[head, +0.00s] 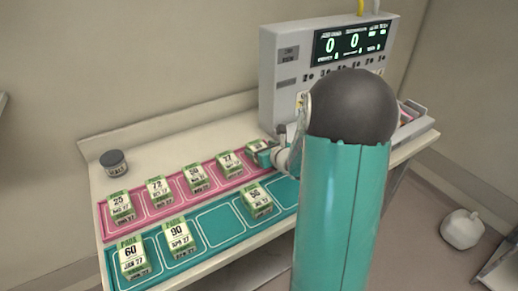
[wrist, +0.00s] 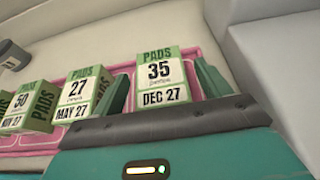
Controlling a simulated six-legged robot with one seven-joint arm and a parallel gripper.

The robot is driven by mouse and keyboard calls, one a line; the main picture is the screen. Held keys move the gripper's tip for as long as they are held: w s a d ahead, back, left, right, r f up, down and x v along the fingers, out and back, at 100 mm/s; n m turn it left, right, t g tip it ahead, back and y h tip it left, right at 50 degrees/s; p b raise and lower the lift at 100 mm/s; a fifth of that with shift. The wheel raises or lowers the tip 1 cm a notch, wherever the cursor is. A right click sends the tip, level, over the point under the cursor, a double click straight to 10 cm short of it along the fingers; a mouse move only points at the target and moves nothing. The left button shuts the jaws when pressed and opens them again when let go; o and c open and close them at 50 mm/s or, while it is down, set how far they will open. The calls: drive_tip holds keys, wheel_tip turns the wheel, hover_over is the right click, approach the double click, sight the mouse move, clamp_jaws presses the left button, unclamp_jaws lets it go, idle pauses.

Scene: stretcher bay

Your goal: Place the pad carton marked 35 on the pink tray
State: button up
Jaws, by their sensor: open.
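The pad carton marked 35 (wrist: 160,72) is white and green, dated DEC 27, and appears upright in the wrist view. My gripper (wrist: 166,86) is open, with one teal finger on each side of this carton; small gaps seem to show. The carton's lower edge is hidden by my gripper's body. The pink tray (wrist: 205,53) shows behind and beside it. In the head view my gripper (head: 276,156) is at the right part of the pink tray (head: 134,203), at a partly hidden carton (head: 257,146) there.
Cartons marked 27 (wrist: 78,92) and 50 (wrist: 28,107) stand left of it in the wrist view. The teal tray (head: 213,228) in front holds cartons 60 (head: 132,258), 90 (head: 179,238) and another (head: 256,200). A dark jar (head: 114,163) and a grey console (head: 290,75) stand behind.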

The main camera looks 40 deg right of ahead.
drive_tip(key=v, duration=1)
drive_tip(key=s+a+r+n+g+y, duration=0.1)
drive_tip(key=a+r+n+g+y, duration=0.15)
drive_tip(key=a+n, duration=0.75)
drive_tip(key=s+a+r+n+g+y, duration=0.2)
drive_tip(key=a+r+n+y, duration=0.2)
drive_tip(key=a+n, duration=0.55)
drive_tip(key=s+a+r+n+g+h, duration=0.1)
drive_tip(key=s+a+r+n+h, duration=0.1)
drive_tip(key=s+n, duration=0.4)
drive_tip(key=s+a+r+n+g+h, duration=0.2)
drive_tip(key=s+a+n, duration=0.3)
drive_tip(key=n, duration=0.6)
drive_tip(key=shift+s+r+h, duration=0.2)
drive_tip(key=shift+s+h, duration=0.65)
drive_tip(key=shift+s, duration=0.2)
drive_tip(key=shift+d, duration=0.15)
